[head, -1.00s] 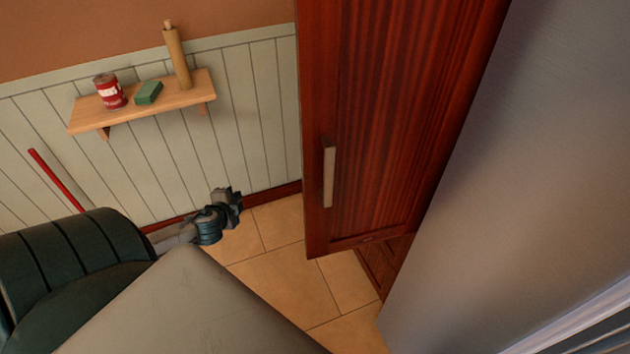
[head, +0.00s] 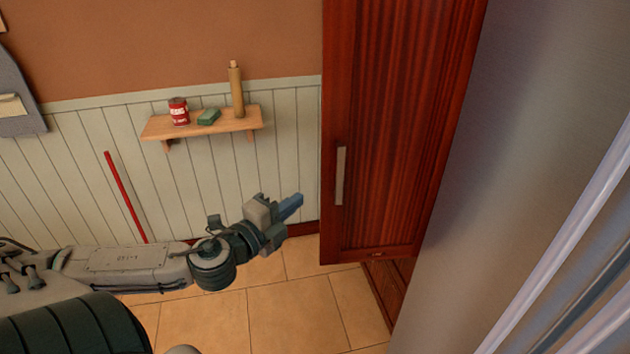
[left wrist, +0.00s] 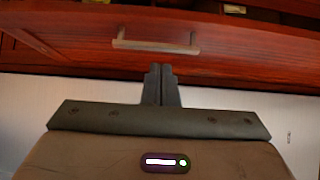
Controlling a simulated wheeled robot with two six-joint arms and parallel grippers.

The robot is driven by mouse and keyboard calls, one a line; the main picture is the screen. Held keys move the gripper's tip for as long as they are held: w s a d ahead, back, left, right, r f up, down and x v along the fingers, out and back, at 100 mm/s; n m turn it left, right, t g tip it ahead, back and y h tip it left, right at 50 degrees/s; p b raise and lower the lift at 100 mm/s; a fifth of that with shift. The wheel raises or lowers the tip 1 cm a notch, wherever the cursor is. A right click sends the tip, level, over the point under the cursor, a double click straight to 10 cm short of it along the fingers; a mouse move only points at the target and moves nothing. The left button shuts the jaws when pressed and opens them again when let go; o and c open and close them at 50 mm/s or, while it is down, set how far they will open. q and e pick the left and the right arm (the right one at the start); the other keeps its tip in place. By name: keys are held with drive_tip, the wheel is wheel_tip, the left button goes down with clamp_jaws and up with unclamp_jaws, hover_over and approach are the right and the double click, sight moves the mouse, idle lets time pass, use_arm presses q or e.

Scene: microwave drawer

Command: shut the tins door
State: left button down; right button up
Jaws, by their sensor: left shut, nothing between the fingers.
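The tall red-brown wooden door (head: 400,120) stands open in the head view, swung out from its cupboard, with a pale upright bar handle (head: 340,176) near its left edge. My left gripper (head: 291,207) is shut and empty, to the left of the door's lower part and apart from it. In the left wrist view the shut fingers (left wrist: 160,82) point toward the wooden door (left wrist: 80,35) and its bar handle (left wrist: 155,44). I cannot tell from it how wide the gap is. The cupboard's inside is hidden in the head view. My right gripper is not in view.
A wall shelf (head: 160,130) holds a red tin (head: 179,112), a green block (head: 208,117) and a rolling pin (head: 237,90). A red stick (head: 125,195) leans on the wall. A large grey metal surface (head: 500,190) stands right of the door. The tiled floor (head: 295,310) is clear.

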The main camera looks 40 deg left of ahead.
use_arm(q)
approach(328, 167)
drive_tip(key=w+d, duration=0.3)
drive_tip(key=shift+w+a+r+p, duration=0.15)
drive_tip(key=shift+w+a+p, duration=0.4)
drive_tip(key=shift+w+a, duration=0.8)
drive_tip(key=shift+a, duration=0.1)
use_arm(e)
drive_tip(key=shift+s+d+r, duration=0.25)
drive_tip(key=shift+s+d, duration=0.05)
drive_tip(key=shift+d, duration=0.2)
